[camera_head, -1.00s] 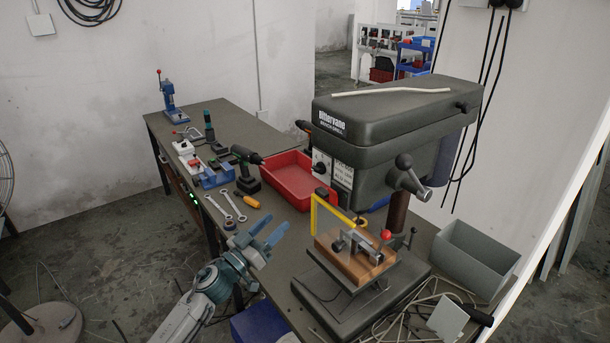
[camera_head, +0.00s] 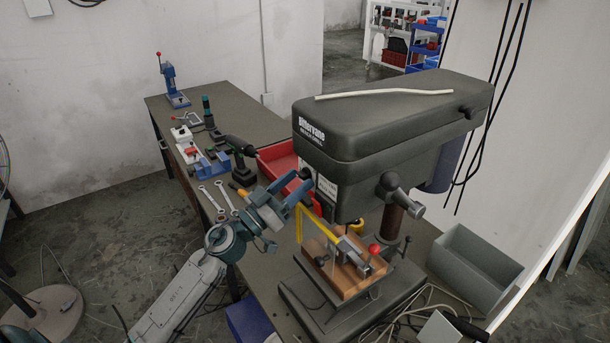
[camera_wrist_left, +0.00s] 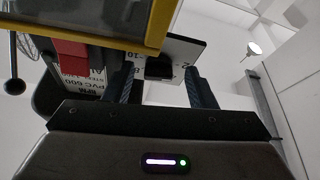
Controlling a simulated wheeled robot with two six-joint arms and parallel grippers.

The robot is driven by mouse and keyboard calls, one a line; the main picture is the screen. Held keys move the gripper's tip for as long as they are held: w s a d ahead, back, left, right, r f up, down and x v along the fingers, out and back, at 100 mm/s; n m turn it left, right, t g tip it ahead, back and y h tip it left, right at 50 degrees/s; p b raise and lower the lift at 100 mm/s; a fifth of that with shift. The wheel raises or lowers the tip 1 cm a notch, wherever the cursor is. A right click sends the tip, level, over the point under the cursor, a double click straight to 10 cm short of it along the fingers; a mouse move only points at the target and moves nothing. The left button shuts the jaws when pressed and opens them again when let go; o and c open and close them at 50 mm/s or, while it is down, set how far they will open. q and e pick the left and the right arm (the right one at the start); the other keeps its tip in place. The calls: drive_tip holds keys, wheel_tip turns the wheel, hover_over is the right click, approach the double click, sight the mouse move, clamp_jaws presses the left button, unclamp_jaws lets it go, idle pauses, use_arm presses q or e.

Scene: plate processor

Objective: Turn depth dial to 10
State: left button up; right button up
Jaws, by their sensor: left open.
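The dark drill press (camera_head: 385,125) stands on the bench. In the head view my left gripper (camera_head: 297,186) reaches its front left face, beside the white label panel (camera_head: 327,189). In the left wrist view the black depth dial knob (camera_wrist_left: 160,69) sits on a white number plate (camera_wrist_left: 186,50), on which a 2 and an 8 show. The open fingers of my left gripper (camera_wrist_left: 160,78) stand on either side of the knob; I cannot tell whether they touch it. The dial's exact setting cannot be read. My right gripper is out of view.
A yellow guard frame (camera_head: 318,222) stands just below my left gripper and crosses the wrist view (camera_wrist_left: 85,30). A wooden block with a clamp (camera_head: 345,277) sits on the press table. A red tray (camera_head: 280,160), cordless drill (camera_head: 240,165) and wrenches (camera_head: 221,198) lie behind.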

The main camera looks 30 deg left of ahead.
use_arm(q)
drive_tip(key=shift+s+r, duration=0.1)
drive_tip(key=shift+c, duration=1.1)
drive_tip(key=c, duration=0.7)
drive_tip(key=shift+c, duration=0.3)
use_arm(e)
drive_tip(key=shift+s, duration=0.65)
